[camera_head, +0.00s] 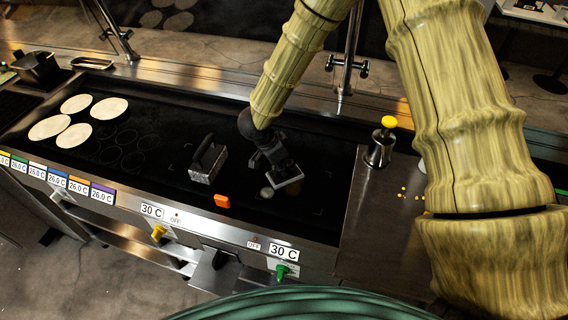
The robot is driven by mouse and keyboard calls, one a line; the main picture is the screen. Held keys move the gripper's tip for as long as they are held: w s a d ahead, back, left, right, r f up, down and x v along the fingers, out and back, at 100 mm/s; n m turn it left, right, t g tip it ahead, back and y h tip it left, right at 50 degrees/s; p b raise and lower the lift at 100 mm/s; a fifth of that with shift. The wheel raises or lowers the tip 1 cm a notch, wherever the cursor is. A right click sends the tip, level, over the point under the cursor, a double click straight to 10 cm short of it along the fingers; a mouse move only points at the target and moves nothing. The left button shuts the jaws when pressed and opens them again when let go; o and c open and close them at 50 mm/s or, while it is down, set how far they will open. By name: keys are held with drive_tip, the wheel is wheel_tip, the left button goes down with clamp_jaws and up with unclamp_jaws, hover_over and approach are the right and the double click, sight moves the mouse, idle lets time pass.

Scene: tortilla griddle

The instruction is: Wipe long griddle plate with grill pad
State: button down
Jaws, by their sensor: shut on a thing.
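The long griddle plate (165,128) is a black surface running from the left across the middle of the head view. My gripper (279,164) is over its right part, reaching down from above. It is shut on the grill pad (290,182), a small dark block with a pale lower edge. The pad is at or just above the plate; I cannot tell if it touches. The fingers partly hide the pad's top. A small round greyish spot or disc (267,192) shows on the plate just left of the pad.
A metal block with a black handle (207,161) stands on the plate left of my gripper. An orange piece (222,201) is at the front edge. Several tortillas (91,134) lie at the far left. A yellow-topped dispenser (381,146) stands on the right counter, near yellow crumbs.

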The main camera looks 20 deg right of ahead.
drive_tip(key=shift+w+a+r+p, duration=0.1)
drive_tip(key=shift+w+a+p, duration=0.6)
drive_tip(key=shift+a, duration=0.35)
drive_tip(key=shift+s+d, duration=0.7)
drive_tip(key=shift+d, duration=0.35)
drive_tip(key=shift+s+a+p, duration=0.2)
drive_tip(key=shift+s+a, duration=0.2)
drive_tip(key=shift+a, duration=0.35)
drive_tip(key=shift+s+a+p, duration=0.25)
drive_tip(key=shift+s+a, duration=0.2)
drive_tip(key=shift+a, duration=0.25)
drive_tip(key=shift+s+a+p, duration=0.2)
drive_tip(key=shift+s+a, duration=0.2)
drive_tip(key=shift+a, duration=0.35)
drive_tip(key=shift+d, duration=0.15)
